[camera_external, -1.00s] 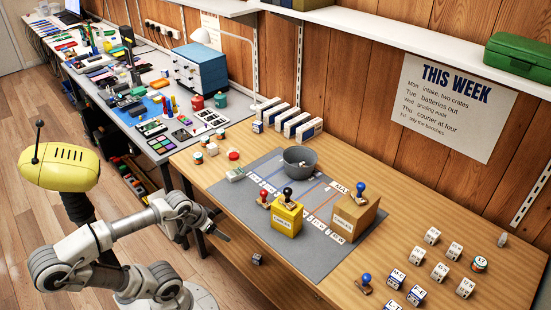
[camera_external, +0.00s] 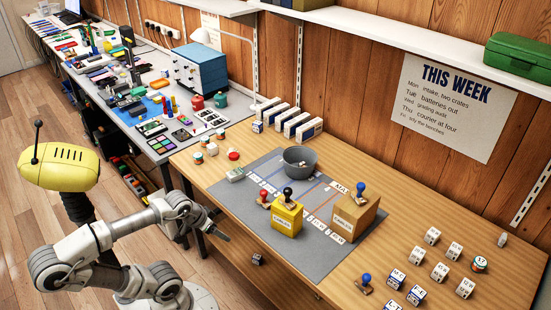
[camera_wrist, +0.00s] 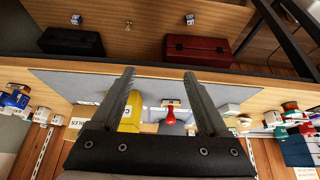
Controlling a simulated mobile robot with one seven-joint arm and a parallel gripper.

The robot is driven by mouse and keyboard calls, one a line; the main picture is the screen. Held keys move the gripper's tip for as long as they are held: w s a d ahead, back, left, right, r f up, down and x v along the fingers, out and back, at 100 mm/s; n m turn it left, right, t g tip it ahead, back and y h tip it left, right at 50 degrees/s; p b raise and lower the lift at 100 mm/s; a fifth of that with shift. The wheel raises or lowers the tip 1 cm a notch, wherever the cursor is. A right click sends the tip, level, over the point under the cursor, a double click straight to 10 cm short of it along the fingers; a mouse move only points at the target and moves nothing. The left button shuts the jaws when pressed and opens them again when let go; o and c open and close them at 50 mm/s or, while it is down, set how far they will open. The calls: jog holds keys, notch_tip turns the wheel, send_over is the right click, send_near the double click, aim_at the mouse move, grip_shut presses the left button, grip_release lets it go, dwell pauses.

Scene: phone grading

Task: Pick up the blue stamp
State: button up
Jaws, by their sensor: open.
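There are two blue-handled stamps. One blue stamp (camera_external: 361,189) stands on top of the cardboard box (camera_external: 352,218) on the grey mat. The other blue stamp (camera_external: 366,280) stands on bare wood near the table's front edge, right of the mat. My gripper (camera_external: 224,238) is at the table's front left edge, well left of both stamps. In the wrist view its two fingers (camera_wrist: 160,74) are spread with nothing between the tips. Something blue (camera_wrist: 16,98) shows at the left of that view; I cannot tell which stamp it belongs to.
A yellow box (camera_external: 286,219) with a black stamp, a red stamp (camera_external: 263,200) and a grey bowl (camera_external: 300,162) stand on the mat (camera_external: 237,208). Several white cubes (camera_external: 439,271) stand at the right. A red toolbox (camera_wrist: 199,49) and a black case (camera_wrist: 71,42) show in the wrist view.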

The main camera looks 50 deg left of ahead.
jog(key=shift+c, duration=0.6)
